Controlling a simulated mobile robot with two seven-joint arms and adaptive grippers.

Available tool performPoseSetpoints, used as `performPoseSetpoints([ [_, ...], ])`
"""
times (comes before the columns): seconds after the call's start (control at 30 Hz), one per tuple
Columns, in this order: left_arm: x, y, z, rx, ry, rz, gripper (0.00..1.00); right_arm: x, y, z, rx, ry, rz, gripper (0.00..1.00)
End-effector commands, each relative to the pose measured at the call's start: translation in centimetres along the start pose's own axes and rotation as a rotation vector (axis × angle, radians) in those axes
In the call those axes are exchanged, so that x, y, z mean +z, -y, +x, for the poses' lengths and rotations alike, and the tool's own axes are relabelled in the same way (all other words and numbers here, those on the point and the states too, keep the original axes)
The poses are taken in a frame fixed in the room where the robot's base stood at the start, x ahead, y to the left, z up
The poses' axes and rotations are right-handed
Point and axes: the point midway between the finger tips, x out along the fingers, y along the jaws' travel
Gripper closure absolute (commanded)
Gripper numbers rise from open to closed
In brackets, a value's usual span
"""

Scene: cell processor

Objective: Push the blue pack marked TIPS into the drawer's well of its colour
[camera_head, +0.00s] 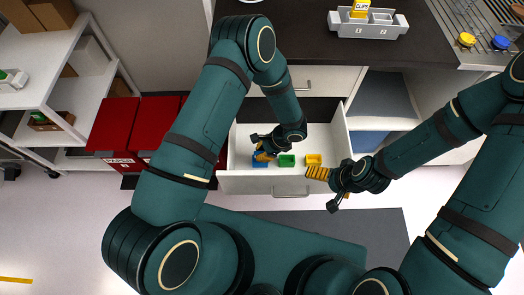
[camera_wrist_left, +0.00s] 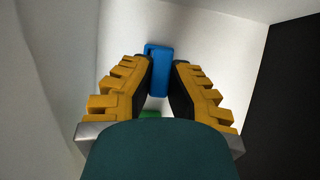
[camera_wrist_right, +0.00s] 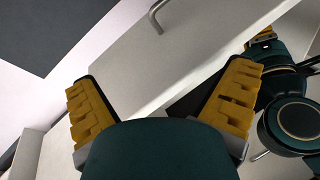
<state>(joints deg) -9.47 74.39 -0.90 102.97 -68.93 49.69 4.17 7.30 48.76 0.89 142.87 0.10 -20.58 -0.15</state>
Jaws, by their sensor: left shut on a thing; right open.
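The white drawer (camera_head: 236,185) is pulled out below the counter. In it a blue shape (camera_head: 260,161), a green well (camera_head: 286,160) and a yellow well (camera_head: 313,159) stand in a row. My left gripper (camera_head: 264,152) is down inside the drawer at the blue shape. In the left wrist view its fingers are shut on the blue pack (camera_wrist_left: 159,75), with a green patch (camera_wrist_left: 150,113) showing behind. The TIPS mark is not readable, and the blue well cannot be told apart from the pack. My right gripper (camera_head: 322,188) is open and empty beside the drawer's front right corner.
A yellow CLIPS pack (camera_head: 361,8) stands in a grey holder (camera_head: 368,28) on the dark counter (camera_head: 300,35). Red bins (camera_head: 112,128) stand left of the drawer. The drawer handle (camera_head: 291,193) faces my base.

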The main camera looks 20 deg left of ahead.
Motion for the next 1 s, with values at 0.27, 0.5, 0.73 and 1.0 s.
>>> performPoseSetpoints([
  [0.27, 0.0, 0.0, 0.0, 0.001, -0.001, 0.0, 0.6, 0.0, 0.0, 0.0, 0.0, 0.0, 0.0, 0.0],
  [0.5, 0.0, 0.0, -0.2, 0.0, -0.002, 0.0, 0.6, 0.0, 0.0, 0.0, 0.0, 0.0, 0.0, 0.0],
  [0.73, 0.0, 0.1, -3.1, -0.003, -0.003, 0.001, 0.6, 0.0, 0.0, 0.0, 0.0, 0.0, 0.0, 0.0],
  [1.0, 0.0, 0.1, -8.6, -0.003, -0.003, 0.0, 0.6, 0.0, 0.0, 0.0, 0.0, 0.0, 0.0, 0.0],
])
